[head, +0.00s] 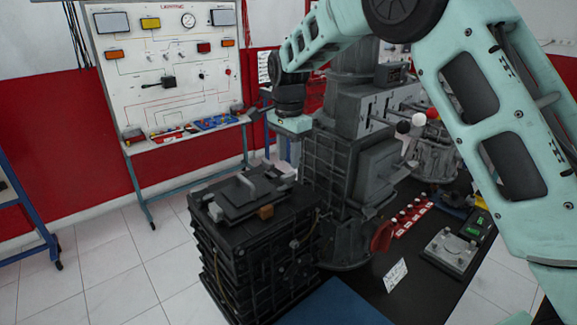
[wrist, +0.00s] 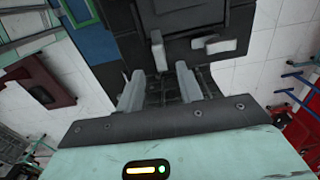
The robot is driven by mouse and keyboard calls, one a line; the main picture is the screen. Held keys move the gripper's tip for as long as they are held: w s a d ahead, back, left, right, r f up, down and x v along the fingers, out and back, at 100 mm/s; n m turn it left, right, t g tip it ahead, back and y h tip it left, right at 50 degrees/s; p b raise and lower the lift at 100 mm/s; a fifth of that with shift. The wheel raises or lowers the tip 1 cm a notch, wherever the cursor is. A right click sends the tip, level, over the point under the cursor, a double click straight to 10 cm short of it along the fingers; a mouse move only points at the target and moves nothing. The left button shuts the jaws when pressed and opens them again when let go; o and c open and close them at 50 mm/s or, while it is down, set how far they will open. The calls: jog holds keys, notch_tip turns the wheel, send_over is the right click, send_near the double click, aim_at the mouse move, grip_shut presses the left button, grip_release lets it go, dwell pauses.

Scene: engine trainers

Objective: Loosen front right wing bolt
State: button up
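A black box-shaped unit (head: 262,262) stands at the lower middle of the head view, with a dark cover plate (head: 252,190) on top. I cannot tell which bolt is front right.
A dark grey machine (head: 345,150) stands close to the right of the box. An orange-brown block (head: 265,211) sits at the cover's near edge. A dark bench (head: 425,290) holds a red tool rack (head: 405,217).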

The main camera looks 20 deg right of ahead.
aim_at(288, 174)
jog(key=shift+f+p, duration=0.6)
jog(key=shift+f, duration=1.95)
grip_shut()
